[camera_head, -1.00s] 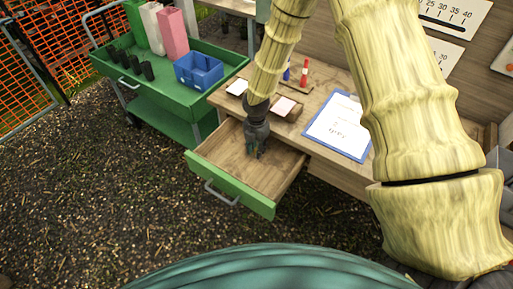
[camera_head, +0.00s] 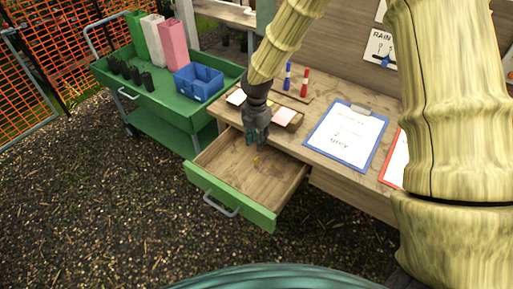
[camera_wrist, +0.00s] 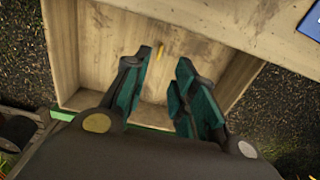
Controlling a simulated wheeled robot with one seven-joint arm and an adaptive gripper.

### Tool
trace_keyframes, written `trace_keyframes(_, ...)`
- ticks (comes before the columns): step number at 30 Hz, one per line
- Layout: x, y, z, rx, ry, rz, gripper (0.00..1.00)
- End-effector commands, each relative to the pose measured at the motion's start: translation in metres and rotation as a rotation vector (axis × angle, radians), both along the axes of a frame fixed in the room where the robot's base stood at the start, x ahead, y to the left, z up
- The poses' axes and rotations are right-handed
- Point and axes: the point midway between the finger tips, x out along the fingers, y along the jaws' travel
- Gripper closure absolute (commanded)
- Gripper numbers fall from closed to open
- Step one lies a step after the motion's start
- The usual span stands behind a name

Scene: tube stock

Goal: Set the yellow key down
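The key seems clear of both fingers.
The drawer has a green front (camera_head: 229,197) with a grey handle. The desk above holds a blue clipboard (camera_head: 369,172), a red clipboard (camera_head: 390,176) and markers (camera_head: 304,82). A green cart (camera_head: 182,119) with a blue bin (camera_head: 199,82) stands at the left.

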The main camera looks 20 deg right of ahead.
Motion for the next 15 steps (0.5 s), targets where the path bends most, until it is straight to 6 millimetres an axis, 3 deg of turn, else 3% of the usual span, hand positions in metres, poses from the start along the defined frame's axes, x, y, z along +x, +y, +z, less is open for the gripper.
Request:
trace_keyframes(6, 0.001, 0.0, 0.017, 0.001, -0.001, -0.001, 0.73)
trace_keyframes(15, 0.0, 0.0, 0.021, 0.001, -0.001, 0.0, 0.73)
